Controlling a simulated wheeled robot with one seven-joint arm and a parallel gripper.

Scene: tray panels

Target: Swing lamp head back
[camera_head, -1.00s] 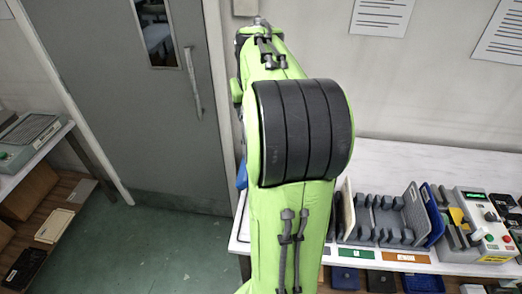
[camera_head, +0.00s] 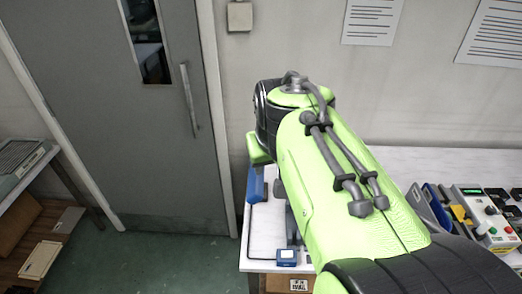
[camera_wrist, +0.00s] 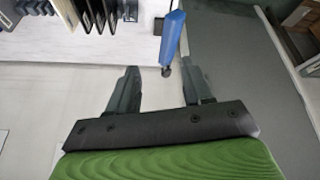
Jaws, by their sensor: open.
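A long blue part (camera_wrist: 172,38), apparently the lamp head, hangs near the table edge in the wrist view. Its dark end lies between my fingertips in the picture, nearer the right finger. I cannot tell whether they touch. In the head view the blue part (camera_head: 257,184) shows left of my arm, just below my green wrist. My gripper (camera_wrist: 160,74) is open and I see nothing gripped. In the head view its fingers are hidden. A small blue box (camera_head: 287,257) sits at the table's front edge; I cannot tell if it belongs to the lamp.
The white table (camera_head: 262,225) runs along the wall. A grey rack (camera_head: 425,208) and a control box (camera_head: 484,218) with buttons stand on its right. My arm covers the table's middle. A grey door (camera_head: 165,160) and open floor lie left, with a shelf unit beyond.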

